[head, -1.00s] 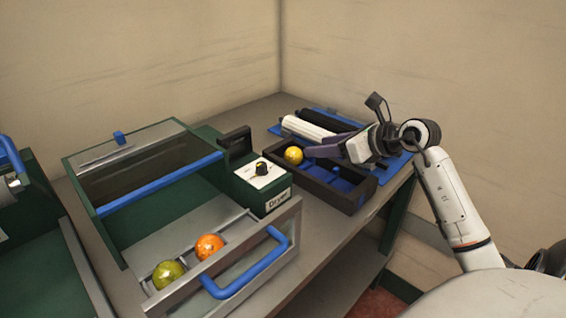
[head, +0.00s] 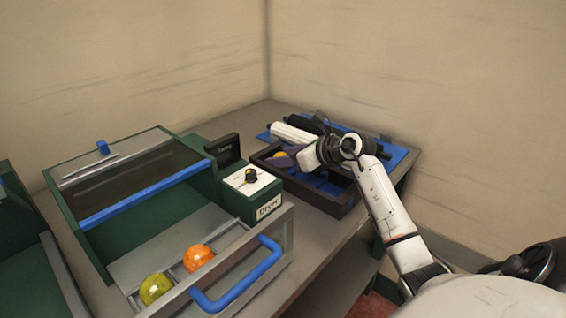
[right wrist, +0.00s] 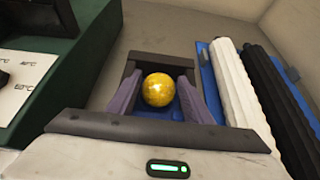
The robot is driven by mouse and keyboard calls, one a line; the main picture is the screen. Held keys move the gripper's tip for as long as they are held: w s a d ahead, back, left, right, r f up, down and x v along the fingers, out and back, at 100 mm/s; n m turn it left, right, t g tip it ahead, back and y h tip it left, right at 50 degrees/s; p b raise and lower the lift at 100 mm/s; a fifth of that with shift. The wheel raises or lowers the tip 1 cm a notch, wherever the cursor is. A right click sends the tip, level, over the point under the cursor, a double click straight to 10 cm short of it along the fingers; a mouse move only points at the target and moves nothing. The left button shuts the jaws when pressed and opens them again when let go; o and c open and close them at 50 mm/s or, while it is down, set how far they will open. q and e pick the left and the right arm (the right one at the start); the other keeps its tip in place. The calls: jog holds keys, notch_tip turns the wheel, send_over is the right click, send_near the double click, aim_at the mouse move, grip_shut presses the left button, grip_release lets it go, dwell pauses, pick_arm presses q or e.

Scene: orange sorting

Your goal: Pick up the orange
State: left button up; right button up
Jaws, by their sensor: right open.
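An orange fruit (head: 197,257) and a green-yellow fruit (head: 155,288) lie in the open front drawer of the dryer. A yellow fruit (head: 281,156) sits in the dark compartment tray (head: 335,208) to the right of the dryer, mostly hidden behind my gripper in the head view. My right gripper (head: 283,158) is over that tray. In the right wrist view the yellow fruit (right wrist: 158,89) lies between the two purple fingers of my right gripper (right wrist: 158,92), which stand apart with gaps beside it. My left gripper is not in view.
The green dryer (head: 243,205) with a blue-edged lid stands left of the tray. The drawer's blue handle (head: 240,285) sticks out at the front. White and black rollers (head: 292,133) lie on a blue rack behind the tray. Walls close the back and right.

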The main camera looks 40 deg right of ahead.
jog(key=shift+a+f, duration=0.1)
jog(key=shift+f, duration=0.35)
jog(key=c, duration=0.7)
jog(key=shift+r, duration=0.1)
